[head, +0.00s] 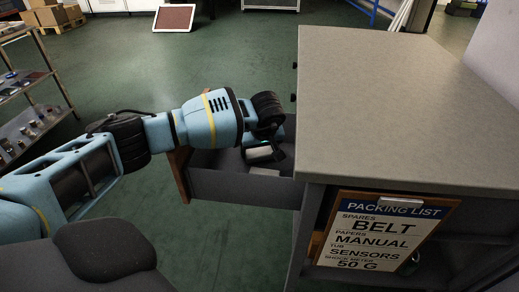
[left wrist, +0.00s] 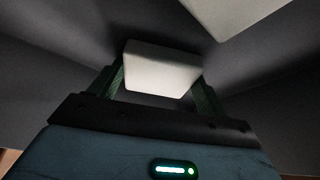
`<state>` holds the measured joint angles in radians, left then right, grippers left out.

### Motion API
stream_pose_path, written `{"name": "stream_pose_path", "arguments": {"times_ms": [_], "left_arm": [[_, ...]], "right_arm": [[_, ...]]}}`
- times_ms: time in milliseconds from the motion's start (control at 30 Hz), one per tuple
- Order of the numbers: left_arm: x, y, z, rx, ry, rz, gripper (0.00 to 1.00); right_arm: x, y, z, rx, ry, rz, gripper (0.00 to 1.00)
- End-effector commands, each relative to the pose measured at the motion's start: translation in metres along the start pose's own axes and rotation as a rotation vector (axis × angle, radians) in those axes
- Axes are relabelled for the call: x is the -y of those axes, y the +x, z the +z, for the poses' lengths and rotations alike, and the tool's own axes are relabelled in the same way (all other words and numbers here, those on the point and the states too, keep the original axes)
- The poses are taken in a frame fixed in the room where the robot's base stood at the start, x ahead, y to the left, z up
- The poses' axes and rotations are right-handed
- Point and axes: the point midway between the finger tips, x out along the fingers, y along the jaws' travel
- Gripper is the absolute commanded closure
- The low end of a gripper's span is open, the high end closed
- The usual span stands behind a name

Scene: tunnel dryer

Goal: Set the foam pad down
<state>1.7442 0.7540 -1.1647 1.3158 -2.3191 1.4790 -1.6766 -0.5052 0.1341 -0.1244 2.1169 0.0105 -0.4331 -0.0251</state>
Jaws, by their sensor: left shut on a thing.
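My left gripper (head: 264,154) reaches into the open grey drawer (head: 240,188). It is shut on a pale, block-like foam pad (left wrist: 158,70), which sits between the two fingers in the left wrist view. In the head view only a small pale part of the pad (head: 259,153) shows at the fingers. I cannot tell whether the pad touches the drawer floor. My right gripper is not in view.
A second pale piece (head: 264,171) shows in the drawer near the gripper. The drawer's walls surround the hand closely. The grey worktop (head: 410,100) on the right is bare. A packing list board (head: 382,232) hangs on the bench front. A shelf rack (head: 35,90) stands at left.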

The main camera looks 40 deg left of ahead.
Motion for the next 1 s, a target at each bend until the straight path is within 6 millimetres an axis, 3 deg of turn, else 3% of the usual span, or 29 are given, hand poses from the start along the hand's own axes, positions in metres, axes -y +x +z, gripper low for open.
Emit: {"name": "stream_pose_path", "arguments": {"times_ms": [300,333,500,800,1000], "left_arm": [[0.0,0.002,0.001,0.0,-0.001,0.001,0.45],[0.0,0.002,0.001,0.0,-0.001,0.001,0.21],[0.0,0.001,0.0,0.0,-0.001,0.001,0.02],[0.0,-0.002,-0.001,-0.001,-0.001,0.002,0.02],[-0.001,-0.027,-0.002,-0.002,-0.001,0.005,0.02]], "right_arm": [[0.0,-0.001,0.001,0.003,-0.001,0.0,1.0],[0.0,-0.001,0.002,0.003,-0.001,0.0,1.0],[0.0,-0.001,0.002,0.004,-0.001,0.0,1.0],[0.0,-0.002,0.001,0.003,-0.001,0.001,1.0],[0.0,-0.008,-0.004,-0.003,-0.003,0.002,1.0]]}}
